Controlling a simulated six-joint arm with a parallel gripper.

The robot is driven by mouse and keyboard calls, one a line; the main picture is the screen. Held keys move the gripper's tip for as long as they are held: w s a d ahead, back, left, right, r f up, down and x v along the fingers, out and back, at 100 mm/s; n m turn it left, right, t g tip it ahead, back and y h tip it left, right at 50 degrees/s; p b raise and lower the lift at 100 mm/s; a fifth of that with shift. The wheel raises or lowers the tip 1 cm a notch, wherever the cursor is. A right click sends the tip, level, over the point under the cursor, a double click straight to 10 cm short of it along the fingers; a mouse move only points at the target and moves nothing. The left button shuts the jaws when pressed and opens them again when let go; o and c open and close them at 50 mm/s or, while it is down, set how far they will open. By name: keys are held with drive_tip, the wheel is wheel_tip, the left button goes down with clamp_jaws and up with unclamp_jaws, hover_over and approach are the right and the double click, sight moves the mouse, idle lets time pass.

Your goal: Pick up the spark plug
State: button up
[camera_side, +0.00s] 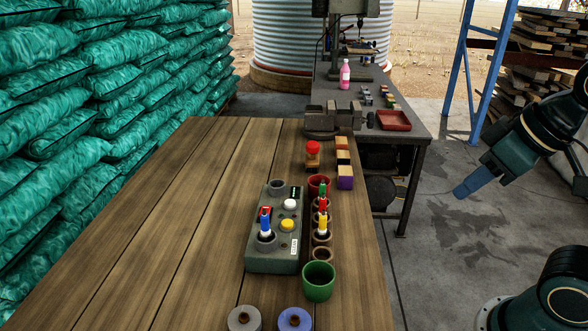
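I cannot surely pick out a spark plug at this size. A small upright piece with white, blue and red parts (265,222) stands in a dark ring on the grey-green block (270,263). Several slim upright pieces with white and coloured parts, one of them yellow (323,224), stand in a row of round holders just right of the block. My gripper (461,191) is at the right, a blue end pointing down and left, over the floor and well apart from the wooden table. Its fingers cannot be told apart, and nothing shows held in it.
The wooden table (180,215) has free room at left. A green cup (318,283), two spools (294,319), a red-topped jar (312,153) and blocks (343,157) stand on it. A vise (333,116) and dark bench (415,128) are behind. A blue rack (493,75) stands at right.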

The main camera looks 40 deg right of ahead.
drive_tip(key=shift+o, duration=1)
drive_tip(key=shift+w+r, duration=0.1)
drive_tip(key=w+a+r+m+g+y, duration=0.1)
drive_tip(key=w+a+r+m+g, duration=0.15)
drive_tip(key=w+a+m, duration=0.35)
drive_tip(key=w+a+r+m+g+y, duration=0.1)
drive_tip(key=w+a+r, duration=0.25)
drive_tip(key=w, duration=0.45)
drive_tip(key=m+g, duration=0.3)
drive_tip(key=m, duration=0.5)
approach(265, 211)
drive_tip(key=shift+w+d+r, duration=0.15)
drive_tip(key=shift+d+r, duration=0.05)
drive_tip(key=shift+r, duration=0.65)
drive_tip(key=shift+a+f, duration=0.2)
drive_tip(key=shift+f, duration=1.2)
drive_tip(key=shift+a+f, duration=0.2)
drive_tip(key=shift+f, duration=1.25)
drive_tip(key=shift+a+f, duration=0.2)
drive_tip(key=shift+f, duration=1.2)
